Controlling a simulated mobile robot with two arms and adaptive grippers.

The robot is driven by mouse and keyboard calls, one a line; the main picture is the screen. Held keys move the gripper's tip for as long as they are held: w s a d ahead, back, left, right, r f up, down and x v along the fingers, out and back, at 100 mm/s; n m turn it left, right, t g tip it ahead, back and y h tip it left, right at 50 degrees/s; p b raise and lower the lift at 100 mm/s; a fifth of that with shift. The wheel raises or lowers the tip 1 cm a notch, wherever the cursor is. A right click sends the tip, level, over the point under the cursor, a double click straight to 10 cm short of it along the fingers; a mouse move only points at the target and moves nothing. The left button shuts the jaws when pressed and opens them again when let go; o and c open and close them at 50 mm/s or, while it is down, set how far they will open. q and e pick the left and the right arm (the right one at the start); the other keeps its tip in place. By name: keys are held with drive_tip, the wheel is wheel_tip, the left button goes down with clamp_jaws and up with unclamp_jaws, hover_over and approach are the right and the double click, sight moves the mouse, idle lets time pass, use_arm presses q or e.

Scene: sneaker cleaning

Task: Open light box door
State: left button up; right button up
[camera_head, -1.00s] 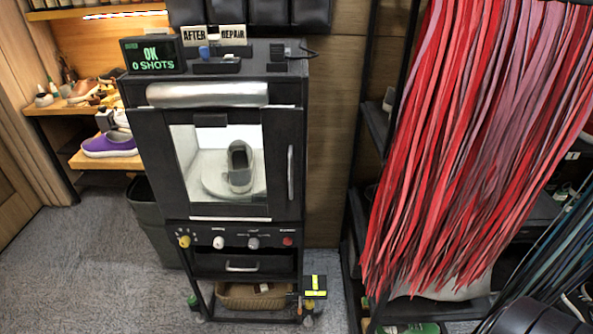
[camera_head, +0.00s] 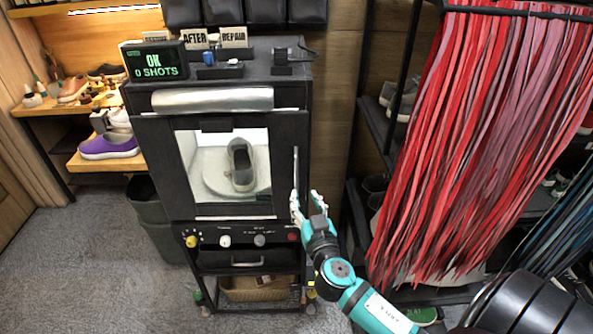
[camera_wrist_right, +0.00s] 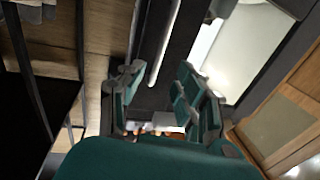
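The black light box (camera_head: 205,103) stands in the middle of the head view. Its door (camera_head: 155,165) is shut, with a window showing a grey shoe (camera_head: 241,165) on a white round plate. The vertical silver door handle (camera_head: 295,165) is at the door's right edge; it also shows in the wrist view (camera_wrist_right: 166,42). My right gripper (camera_head: 307,203) is open and upright at the handle's lower end. In the wrist view the open fingers (camera_wrist_right: 158,88) lie to either side of the handle's lower end; contact cannot be told. My left gripper is not in view.
Red and pink laces (camera_head: 465,130) hang from a dark rack at the right, close to my right arm. Knobs (camera_head: 225,241) line the panel below the door. A display (camera_head: 155,62) reading "OK 0 SHOTS" stands on top. Grey floor (camera_head: 90,260) is open at left.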

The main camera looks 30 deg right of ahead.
sight(297, 177)
drive_tip(key=p+x, duration=0.2)
drive_tip(key=x, duration=0.8)
drive_tip(key=shift+f, duration=0.1)
clamp_jaws()
